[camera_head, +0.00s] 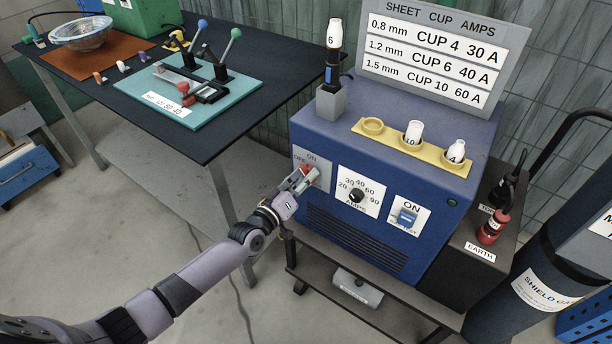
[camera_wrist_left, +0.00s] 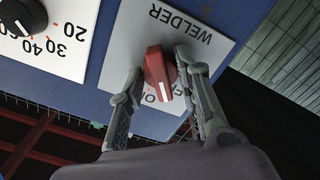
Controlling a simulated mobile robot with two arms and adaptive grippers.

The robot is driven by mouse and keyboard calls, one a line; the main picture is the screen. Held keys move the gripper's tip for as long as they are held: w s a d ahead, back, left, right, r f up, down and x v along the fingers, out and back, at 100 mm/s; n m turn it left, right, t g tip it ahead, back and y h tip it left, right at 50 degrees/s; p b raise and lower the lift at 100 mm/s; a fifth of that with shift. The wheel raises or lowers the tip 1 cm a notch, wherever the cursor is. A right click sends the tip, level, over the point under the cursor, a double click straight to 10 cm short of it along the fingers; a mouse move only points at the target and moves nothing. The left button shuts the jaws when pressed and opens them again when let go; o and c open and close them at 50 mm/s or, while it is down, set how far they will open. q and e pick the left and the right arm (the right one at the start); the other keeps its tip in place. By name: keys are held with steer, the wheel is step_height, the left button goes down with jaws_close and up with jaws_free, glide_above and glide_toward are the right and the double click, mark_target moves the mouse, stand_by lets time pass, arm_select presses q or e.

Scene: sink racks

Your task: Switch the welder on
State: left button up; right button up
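The blue welder (camera_head: 365,200) stands on a dark cart. My right gripper is out of view.
Beside the switch are the AMPS dial (camera_head: 356,196) and a blue ON rocker (camera_head: 407,217). A yellow cup rack (camera_head: 388,136) and a torch (camera_head: 333,60) sit on top. A dark workbench (camera_head: 190,140) stands left; a gas cylinder (camera_head: 520,270) stands right.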

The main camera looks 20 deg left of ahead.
arm_select(q)
jaws_close()
steer(key=m+p, duration=0.2)
steer(key=m, duration=0.4)
steer(key=shift+o, duration=0.6)
jaws_free()
steer(key=shift+m, duration=0.6)
steer(key=shift+o, duration=0.7)
steer(key=shift+s+a+p, duration=0.1)
steer(key=shift+p, duration=0.2)
steer(key=p+v, duration=0.2)
steer(key=v, duration=0.3)
